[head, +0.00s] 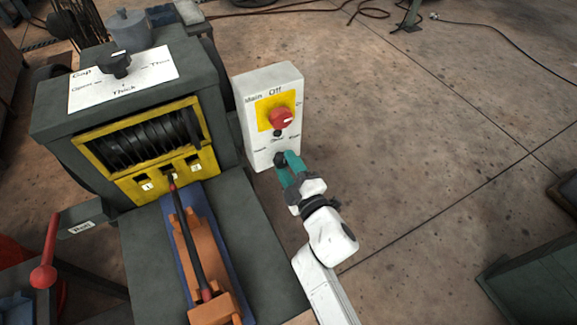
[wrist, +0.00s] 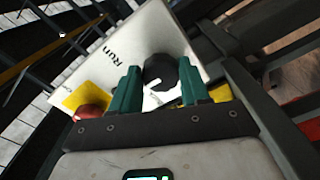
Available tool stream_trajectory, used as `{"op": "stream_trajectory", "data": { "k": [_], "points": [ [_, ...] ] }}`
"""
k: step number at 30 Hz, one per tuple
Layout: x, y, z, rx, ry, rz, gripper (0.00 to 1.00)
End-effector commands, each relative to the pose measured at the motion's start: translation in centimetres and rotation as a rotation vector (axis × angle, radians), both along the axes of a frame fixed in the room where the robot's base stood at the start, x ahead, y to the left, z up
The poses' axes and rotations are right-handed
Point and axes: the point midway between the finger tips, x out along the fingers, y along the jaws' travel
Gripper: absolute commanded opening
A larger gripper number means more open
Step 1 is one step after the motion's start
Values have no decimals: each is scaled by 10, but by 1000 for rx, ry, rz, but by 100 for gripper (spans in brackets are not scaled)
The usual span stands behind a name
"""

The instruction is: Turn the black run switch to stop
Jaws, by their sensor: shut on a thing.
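The black run switch (wrist: 160,72) is a round dark knob on a pale control box (head: 258,158). In the wrist view the word "Run" is printed beside it, and it sits between the two teal fingers of my gripper (wrist: 160,92). In the head view my gripper (head: 289,163) is at the lower part of the box front, shut on the switch, whose dark edge shows at the fingertips. The switch's exact pointer direction is hard to read.
A red main knob (head: 281,118) on a yellow plate marked "Off" sits just above my gripper. The grey capstan machine (head: 215,90) with its black gap knob (head: 115,64) stands left. A red-knobbed lever (head: 43,275) is lower left.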

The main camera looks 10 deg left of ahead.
Motion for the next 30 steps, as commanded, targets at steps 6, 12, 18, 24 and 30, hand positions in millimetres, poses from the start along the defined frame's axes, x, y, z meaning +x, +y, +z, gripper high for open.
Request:
{"op": "stream_trajectory", "data": {
  "k": [6,12,18,24,30],
  "points": [
    [-1,1,-1,-1,3,1,50],
    [0,0,-1,0,2,1,70],
    [0,0,0,0,1,0,71],
    [-9,-7,1,0,2,-2,71],
    [-39,-27,2,0,5,-4,71]
  ]
}}
